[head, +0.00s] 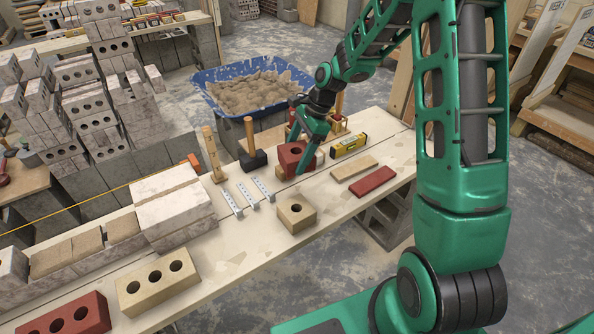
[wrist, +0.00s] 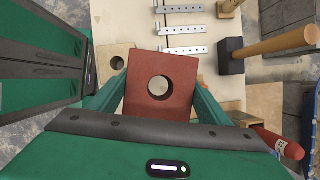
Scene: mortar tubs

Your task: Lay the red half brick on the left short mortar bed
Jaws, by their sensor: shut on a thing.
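The red half brick (head: 289,155), with one round hole, is between the fingers of my gripper (head: 304,158), above the right part of the pale bench. In the wrist view the red half brick (wrist: 180,68) fills the space between both fingers of my gripper (wrist: 161,82). On the low wall at the left, several tan mortar-like patches lie in a row. The leftmost patch (head: 52,254) sits beside a pale brick, far from my gripper.
A tan half brick (head: 297,213) and metal clips (head: 246,195) lie near my gripper. A raised pale brick stack (head: 175,205) and a yellow string (head: 95,197) lie toward the wall. A blue tub (head: 205,78) stands behind.

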